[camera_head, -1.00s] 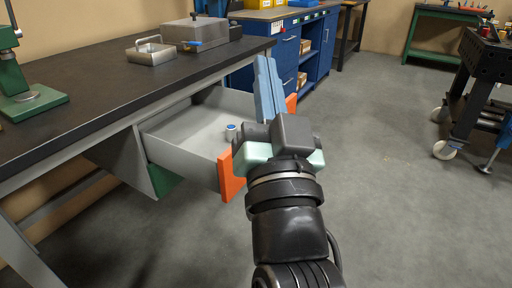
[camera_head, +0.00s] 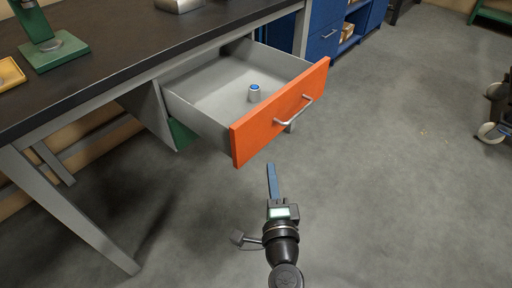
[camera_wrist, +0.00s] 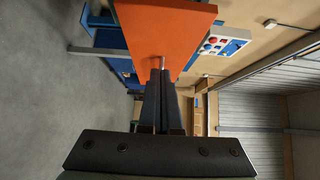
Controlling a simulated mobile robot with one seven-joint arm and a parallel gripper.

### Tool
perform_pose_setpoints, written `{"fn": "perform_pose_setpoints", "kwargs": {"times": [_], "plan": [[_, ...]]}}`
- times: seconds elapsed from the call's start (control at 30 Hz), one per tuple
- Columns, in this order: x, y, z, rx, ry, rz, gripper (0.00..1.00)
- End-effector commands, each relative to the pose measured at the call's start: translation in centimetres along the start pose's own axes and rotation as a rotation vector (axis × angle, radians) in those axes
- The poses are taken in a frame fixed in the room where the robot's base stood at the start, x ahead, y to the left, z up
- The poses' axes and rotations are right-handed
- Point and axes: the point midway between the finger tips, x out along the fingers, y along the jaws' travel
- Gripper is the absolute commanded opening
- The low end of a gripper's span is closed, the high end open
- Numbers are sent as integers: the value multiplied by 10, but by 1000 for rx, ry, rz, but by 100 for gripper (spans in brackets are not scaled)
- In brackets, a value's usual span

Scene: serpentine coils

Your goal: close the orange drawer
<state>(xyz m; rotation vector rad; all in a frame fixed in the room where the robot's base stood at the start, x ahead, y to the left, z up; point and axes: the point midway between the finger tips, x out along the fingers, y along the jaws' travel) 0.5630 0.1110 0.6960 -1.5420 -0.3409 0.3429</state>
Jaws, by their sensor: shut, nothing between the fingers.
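The orange drawer (camera_head: 278,115) is pulled out from under the black-topped workbench. Its orange front carries a silver bar handle (camera_head: 296,113).
The black workbench top (camera_head: 140,60) overhangs the drawer, with a grey leg (camera_head: 70,215) at the left. A green stand (camera_head: 50,45) is on the bench. Blue cabinets (camera_head: 325,35) stand behind. The grey floor around my arm is clear.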

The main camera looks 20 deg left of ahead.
Motion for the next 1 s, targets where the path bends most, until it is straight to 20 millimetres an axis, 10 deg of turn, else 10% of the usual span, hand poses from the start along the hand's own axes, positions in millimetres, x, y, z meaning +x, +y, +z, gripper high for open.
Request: {"fn": "perform_pose_setpoints", "kwargs": {"times": [0.4,1.0], "plan": [[67,-1,18,-2,-5,-1,0],[79,-1,29,-2,-1,-1,0]]}}
